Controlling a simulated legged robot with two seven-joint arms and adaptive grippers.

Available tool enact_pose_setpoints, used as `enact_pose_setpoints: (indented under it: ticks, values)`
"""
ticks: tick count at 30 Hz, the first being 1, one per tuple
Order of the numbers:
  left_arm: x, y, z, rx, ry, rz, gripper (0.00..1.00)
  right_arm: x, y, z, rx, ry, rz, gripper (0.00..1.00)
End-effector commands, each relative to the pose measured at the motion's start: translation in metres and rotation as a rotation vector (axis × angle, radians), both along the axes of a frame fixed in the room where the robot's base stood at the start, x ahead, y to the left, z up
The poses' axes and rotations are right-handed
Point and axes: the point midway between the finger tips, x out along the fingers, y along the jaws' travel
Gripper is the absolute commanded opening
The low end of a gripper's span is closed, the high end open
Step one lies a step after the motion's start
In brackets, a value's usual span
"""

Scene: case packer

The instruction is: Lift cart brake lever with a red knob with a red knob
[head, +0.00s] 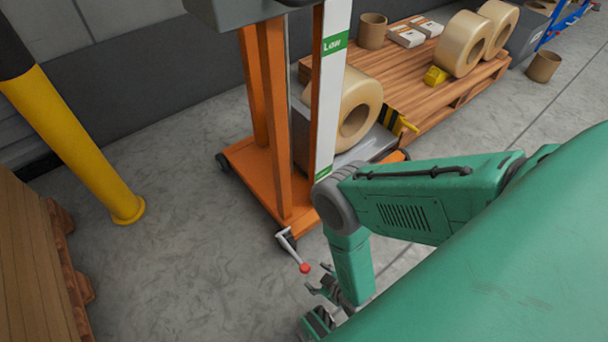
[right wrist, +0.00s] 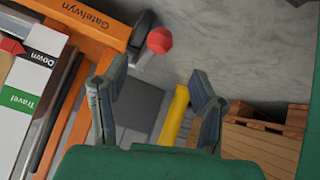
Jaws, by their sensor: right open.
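The brake lever (head: 289,241) is a short pale bar at the front wheel of the orange cart (head: 262,178). It points down and right in the head view and ends in a red knob (head: 305,268). The red knob also shows in the right wrist view (right wrist: 160,40), just beyond the fingertips and between their directions. My right gripper (head: 318,281) is open and empty, close to the knob on its right side in the head view. I see no contact between them. In the right wrist view its two fingers (right wrist: 159,72) stand wide apart. My left gripper is not in view.
A yellow post (head: 75,145) and stacked wood (head: 35,265) stand at the left. A wooden pallet (head: 420,75) with tape rolls lies behind the cart. The cart's upright mast stands behind the lever. Grey floor is free left of the lever.

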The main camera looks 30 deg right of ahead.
Motion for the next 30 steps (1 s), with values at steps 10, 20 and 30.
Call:
enact_pose_setpoints:
  ticks: [10,20,30]
  values:
    - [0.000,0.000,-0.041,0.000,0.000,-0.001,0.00,0.051,0.004,-0.053,-0.001,0.000,-0.001,0.54]
    - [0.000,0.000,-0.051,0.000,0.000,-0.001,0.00,0.067,0.005,-0.066,-0.001,0.003,-0.001,0.54]
    - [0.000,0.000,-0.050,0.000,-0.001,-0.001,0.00,0.067,0.005,-0.065,-0.001,0.002,0.000,0.12]
